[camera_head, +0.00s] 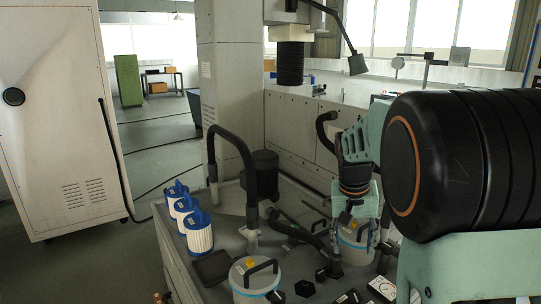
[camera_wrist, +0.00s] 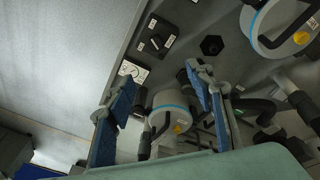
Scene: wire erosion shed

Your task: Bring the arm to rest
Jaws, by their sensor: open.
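My gripper (camera_head: 362,228) hangs from my arm at the right of the head view, pointing down over the bench. It also shows in the wrist view (camera_wrist: 160,76), where its two blue-padded fingers stand wide apart with nothing held between them. A pale lidded canister (camera_head: 354,256) with a blue band lies below my gripper and is partly covered by it. It shows between and beyond the fingers in the wrist view (camera_wrist: 168,98). Whether a finger touches the canister I cannot tell.
A second canister (camera_head: 247,276) with a black handle stands at the bench front. Several blue-topped white filters (camera_head: 199,236) line the left edge. Black hoses (camera_head: 249,190) rise nearby. A white cabinet (camera_head: 60,130) stands at left; the floor (camera_head: 165,150) beyond is mostly clear.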

